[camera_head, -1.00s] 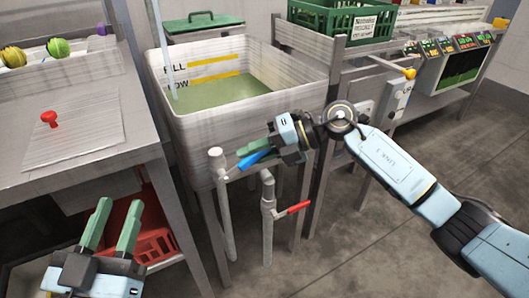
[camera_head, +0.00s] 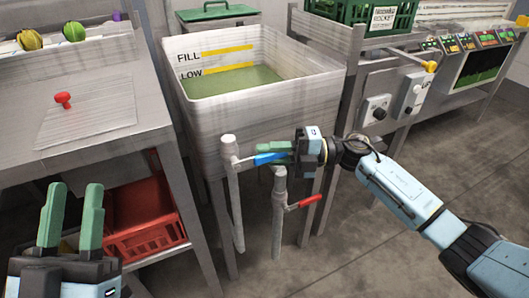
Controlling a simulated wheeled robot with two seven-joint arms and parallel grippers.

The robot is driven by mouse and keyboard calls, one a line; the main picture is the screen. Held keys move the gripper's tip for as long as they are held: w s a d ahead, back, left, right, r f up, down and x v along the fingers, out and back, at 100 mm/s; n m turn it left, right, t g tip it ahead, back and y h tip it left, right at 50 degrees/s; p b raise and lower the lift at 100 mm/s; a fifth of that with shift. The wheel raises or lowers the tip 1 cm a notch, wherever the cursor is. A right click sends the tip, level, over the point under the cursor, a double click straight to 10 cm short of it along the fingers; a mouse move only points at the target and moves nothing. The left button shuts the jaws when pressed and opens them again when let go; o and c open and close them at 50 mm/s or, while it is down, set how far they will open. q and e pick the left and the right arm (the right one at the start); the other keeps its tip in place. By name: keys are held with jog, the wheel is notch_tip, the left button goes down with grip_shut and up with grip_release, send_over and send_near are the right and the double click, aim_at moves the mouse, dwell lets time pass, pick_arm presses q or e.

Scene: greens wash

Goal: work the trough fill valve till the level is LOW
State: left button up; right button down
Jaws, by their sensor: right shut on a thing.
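The trough (camera_head: 270,110) is a pale basin with FILL and LOW marked by yellow bars on its inner back wall. Greenish water (camera_head: 235,80) lies in it, its surface edge just under the LOW bar (camera_head: 237,67). Below the front wall, one grey pipe (camera_head: 233,190) carries a blue lever (camera_head: 268,158), pointing right, across the pipe. My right gripper (camera_head: 287,155) is shut on the blue lever's outer end, partly hiding it. A second pipe (camera_head: 279,215) carries a red lever (camera_head: 305,201). My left gripper (camera_head: 70,215) is open and empty at the lower left.
A left counter holds a board (camera_head: 88,120) with a red knob (camera_head: 64,100). A red crate (camera_head: 150,225) sits on the shelf below. A green crate (camera_head: 360,12) and control boxes (camera_head: 411,95) stand at right. Floor at the front right is clear.

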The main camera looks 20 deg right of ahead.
jog(key=c, duration=1.3)
grip_release()
jog(key=shift+d, duration=0.1)
jog(key=shift+s+d, duration=0.1)
jog(key=shift+d, duration=0.2)
pick_arm(q)
notch_tip(320, 180, down, 7)
jog(key=w+g+y+p, duration=0.2)
jog(key=g, duration=0.3)
jog(key=shift+w+r+g+p, duration=0.15)
jog(key=shift+w+g+p, duration=0.15)
jog(key=shift+w+p, duration=0.1)
pick_arm(e)
jog(key=v, duration=1.2)
jog(key=shift+s+d, duration=0.15)
jog(key=shift+d, duration=0.1)
